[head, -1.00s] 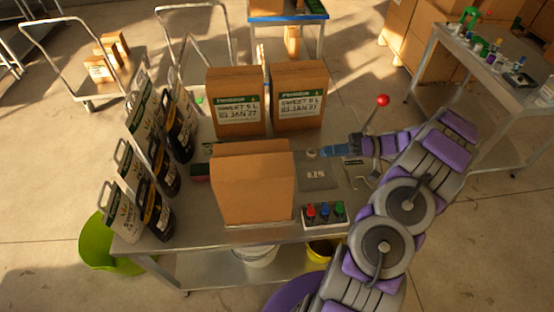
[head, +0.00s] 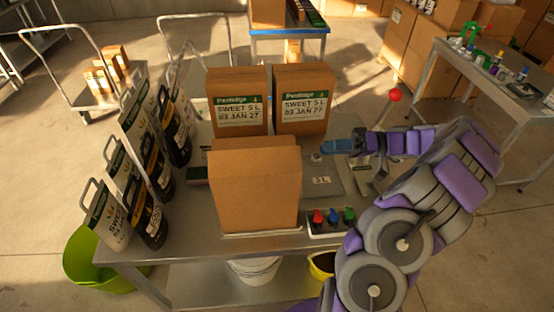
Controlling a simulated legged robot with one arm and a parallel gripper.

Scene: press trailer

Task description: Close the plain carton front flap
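The plain carton (head: 255,192) stands upright at the front middle of the metal table. It is brown and unlabelled. My gripper (head: 323,147) is to the right of and behind the carton's top, pointing left, with blue fingers. It is apart from the carton. The fingers are seen edge-on and too small to tell whether they are open or shut.
Two labelled cartons (head: 239,105) (head: 302,103) stand behind. Several pouches (head: 150,180) line the left side.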

